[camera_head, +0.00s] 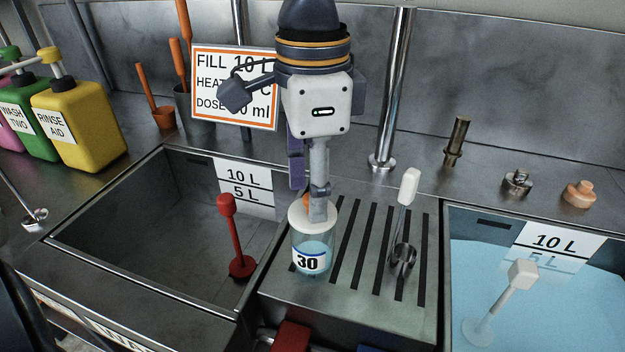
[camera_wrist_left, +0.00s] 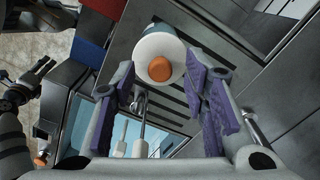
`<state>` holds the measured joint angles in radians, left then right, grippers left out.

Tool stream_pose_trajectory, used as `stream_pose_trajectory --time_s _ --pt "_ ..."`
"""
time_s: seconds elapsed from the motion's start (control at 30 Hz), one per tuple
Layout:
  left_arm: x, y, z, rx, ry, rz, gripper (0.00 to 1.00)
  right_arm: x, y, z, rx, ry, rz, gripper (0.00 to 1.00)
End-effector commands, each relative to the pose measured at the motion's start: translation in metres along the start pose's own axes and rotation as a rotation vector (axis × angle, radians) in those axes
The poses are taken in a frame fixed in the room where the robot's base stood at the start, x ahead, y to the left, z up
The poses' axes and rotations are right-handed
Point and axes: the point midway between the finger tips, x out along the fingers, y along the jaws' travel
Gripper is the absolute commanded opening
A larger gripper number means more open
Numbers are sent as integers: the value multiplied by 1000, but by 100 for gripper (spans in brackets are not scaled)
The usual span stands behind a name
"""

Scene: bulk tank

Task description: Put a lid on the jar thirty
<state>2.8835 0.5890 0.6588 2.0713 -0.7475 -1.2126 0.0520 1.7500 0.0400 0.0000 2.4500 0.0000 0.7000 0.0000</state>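The jar thirty (camera_head: 311,255) is clear, with a "30" label and bluish liquid, and stands upright at the left end of the slotted drain board. A white lid (camera_head: 302,217) with an orange knob rests over its mouth, looking level. The lid (camera_wrist_left: 150,46) and knob also show in the left wrist view. My left gripper (camera_head: 320,212) points down over the lid. In the left wrist view its purple-padded fingers (camera_wrist_left: 162,82) are apart, one on each side of the knob, with gaps. A dark jointed part at that view's left edge looks like my right gripper (camera_wrist_left: 38,80); its fingers are unclear.
The drain board (camera_head: 345,290) lies between an empty left basin (camera_head: 130,250) with a red-handled tool (camera_head: 234,240) and a water-filled right basin (camera_head: 560,310). A white-handled tool (camera_head: 405,215) stands right of the jar. A tall pipe (camera_head: 393,90) rises behind.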

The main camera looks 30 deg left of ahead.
Motion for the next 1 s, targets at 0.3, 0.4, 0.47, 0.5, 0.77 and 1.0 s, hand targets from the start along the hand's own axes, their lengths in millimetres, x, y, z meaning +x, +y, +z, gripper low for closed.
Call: stream_pose_trajectory --time_s 0.3,0.4,0.47,0.5,0.77,1.0 --pt "-42 -1 -1 -3 6 -3 41 0 0 0 0 0 0 43" --pt "-70 0 -1 -2 6 -1 41 0 0 0 0 0 0 43" --pt "-85 0 -1 -1 6 -1 41 0 0 0 0 0 0 43" --pt "-94 0 0 -1 4 0 41 0 0 0 0 0 0 43" --pt "-120 0 0 0 -1 1 41 0 0 0 0 0 0 43" --pt "-120 0 0 0 -1 0 41 0 0 0 0 0 0 43"
